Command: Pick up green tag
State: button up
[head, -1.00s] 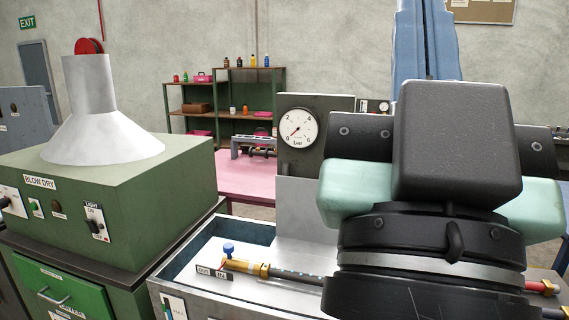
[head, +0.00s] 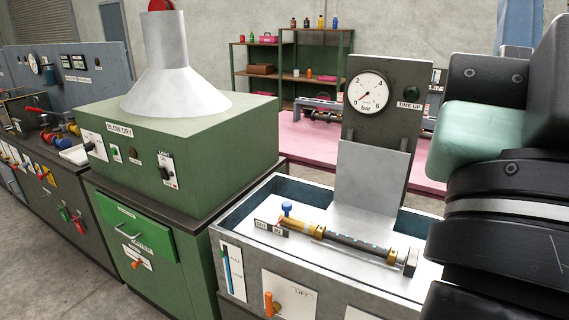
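A small green tag-like piece (head: 64,212) shows on the dark front of the bench at the far left, next to a similar red piece (head: 80,224). They are too small to make out clearly. A part of my own arm fills the right edge of the head view. The fingers of my gripper are not in view, so I cannot see whether they hold anything.
A green blow-dry cabinet (head: 190,150) with a metal hood (head: 176,75) stands between the left bench (head: 50,170) and an open metal tank (head: 232,258). A pressure gauge (head: 366,93) stands behind the tank. Bare floor (head: 75,285) shows at lower left.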

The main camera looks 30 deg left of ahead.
aim_at(65, 218)
jog(key=i+j+u, duration=0.1)
jog(key=j+u, duration=0.35)
jog(key=i+j+u, duration=0.15)
jog(key=j+u, duration=0.35)
jog(key=i+j+u, duration=0.25)
jog(key=u, duration=0.2)
jog(key=i+j+u, duration=0.25)
jog(key=u, duration=0.25)
jog(key=i+j+u, duration=0.25)
jog(key=u, duration=0.2)
jog(key=i+j+u, duration=0.2)
jog(key=i, duration=1.5)
jog(key=i+z, duration=0.25)
jog(key=i, duration=0.15)
jog(key=i+j+z, duration=0.25)
jog(key=i, duration=0.15)
jog(key=i+j+z, duration=0.25)
jog(key=i+l, duration=0.05)
jog(key=i, duration=0.1)
